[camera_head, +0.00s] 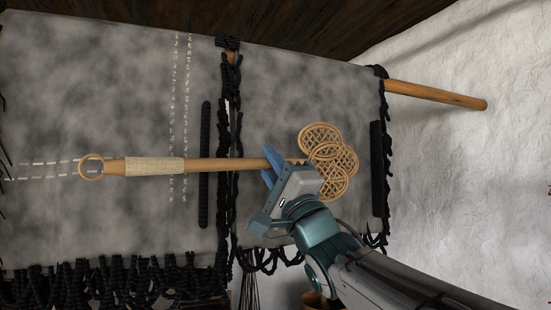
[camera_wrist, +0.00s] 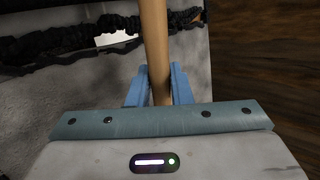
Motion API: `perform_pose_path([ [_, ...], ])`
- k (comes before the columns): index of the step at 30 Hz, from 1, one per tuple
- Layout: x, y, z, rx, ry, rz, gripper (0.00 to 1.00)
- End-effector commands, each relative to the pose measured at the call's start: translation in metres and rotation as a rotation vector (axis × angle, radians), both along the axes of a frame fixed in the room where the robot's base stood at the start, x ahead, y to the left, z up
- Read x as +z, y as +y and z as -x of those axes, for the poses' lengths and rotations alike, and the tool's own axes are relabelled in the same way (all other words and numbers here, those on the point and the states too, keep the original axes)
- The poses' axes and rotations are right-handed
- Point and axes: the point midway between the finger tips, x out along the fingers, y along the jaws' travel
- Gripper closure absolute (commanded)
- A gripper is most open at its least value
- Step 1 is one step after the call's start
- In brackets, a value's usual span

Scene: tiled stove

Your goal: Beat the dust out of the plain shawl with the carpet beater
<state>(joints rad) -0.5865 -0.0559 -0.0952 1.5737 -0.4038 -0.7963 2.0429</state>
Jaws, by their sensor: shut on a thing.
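The plain shawl (camera_head: 280,90) is the right one of two grey cloths hanging from a pole, with black fringe and mottled, dusty-looking patches. The carpet beater lies level in front of the cloths. Its woven rattan head (camera_head: 326,150) is in front of the plain shawl, and its wrapped handle (camera_head: 155,166) with an end ring points left. My gripper (camera_head: 271,165) is shut on the wooden shaft close to the woven head. The wrist view shows the shaft (camera_wrist: 156,45) between the blue fingers (camera_wrist: 154,88). Whether the head touches the cloth I cannot tell.
The other shawl (camera_head: 100,90), with white stitched lines, hangs at left behind the handle. The wooden pole (camera_head: 435,95) sticks out at right. A white rough wall (camera_head: 470,180) stands at right, under a dark plank ceiling (camera_head: 250,20). Black fringe hangs between the cloths.

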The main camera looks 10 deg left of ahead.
Motion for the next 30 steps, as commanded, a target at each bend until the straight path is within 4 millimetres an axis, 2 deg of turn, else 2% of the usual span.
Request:
perform_pose_path([
  [11, 0.001, 0.001, -0.003, -0.003, -0.001, -0.001, 1.00],
  [19, 0.002, 0.027, -0.043, -0.003, 0.001, 0.001, 1.00],
  [30, -0.002, 0.001, -0.003, -0.003, -0.003, -0.001, 1.00],
])
